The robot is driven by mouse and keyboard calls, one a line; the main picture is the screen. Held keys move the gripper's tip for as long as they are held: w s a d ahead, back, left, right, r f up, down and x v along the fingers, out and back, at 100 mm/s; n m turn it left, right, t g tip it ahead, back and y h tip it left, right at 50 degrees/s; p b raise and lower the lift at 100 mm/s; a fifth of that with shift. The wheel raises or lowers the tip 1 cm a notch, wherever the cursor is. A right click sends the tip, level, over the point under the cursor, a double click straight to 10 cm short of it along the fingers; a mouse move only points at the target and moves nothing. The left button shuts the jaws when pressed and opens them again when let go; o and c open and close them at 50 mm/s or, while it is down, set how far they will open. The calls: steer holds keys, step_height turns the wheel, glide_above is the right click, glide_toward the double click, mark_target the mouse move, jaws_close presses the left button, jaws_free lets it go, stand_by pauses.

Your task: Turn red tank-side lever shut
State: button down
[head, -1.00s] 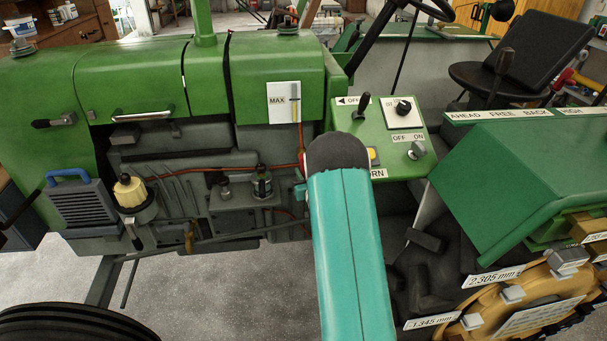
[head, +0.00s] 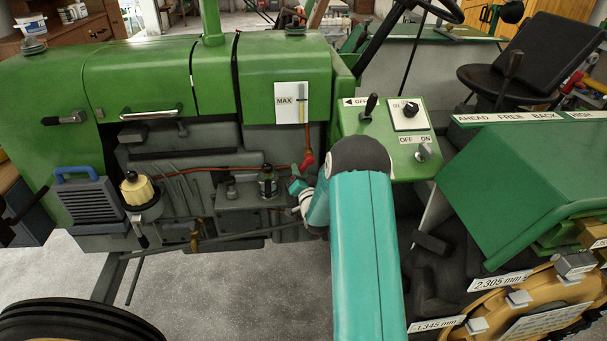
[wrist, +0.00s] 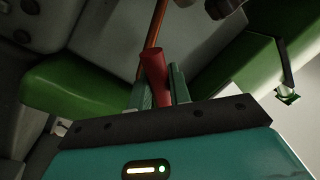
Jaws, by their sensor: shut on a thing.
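The red tank-side lever (head: 307,160) is at the lower end of the orange-red pipe under the green tank, in the middle of the head view. In the wrist view the red lever (wrist: 152,65) stands up between the two green fingers of my gripper (wrist: 158,88), which is shut on it. In the head view my gripper (head: 300,178) is beside the lever, partly hidden by my teal arm. The sight gauge with a MAX label (head: 291,102) is on the tank above the lever.
A green control panel (head: 405,165) with a switch, a knob and a key is just right of my arm. A black filter canister (head: 267,181) stands left of the lever. The steering wheel (head: 441,12) and seat are further back.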

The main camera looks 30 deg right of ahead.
steer(key=shift+w+a+r+m+h, duration=0.1)
steer(key=shift+a+r+m+h, duration=0.15)
steer(key=shift+m, duration=0.7)
steer(key=shift+w+a+r+m+h, duration=0.2)
steer(key=shift+r+m, duration=0.15)
steer(key=shift+m, duration=0.55)
steer(key=shift+w+a+r+m+h, duration=0.15)
steer(key=shift+a+r+m, duration=0.15)
steer(key=shift+m, duration=0.65)
steer(key=shift+s, duration=0.1)
steer(key=c, duration=1.3)
jaws_free()
steer(key=shift+c, duration=0.2)
steer(key=v, duration=1.3)
steer(key=shift+s, duration=0.3)
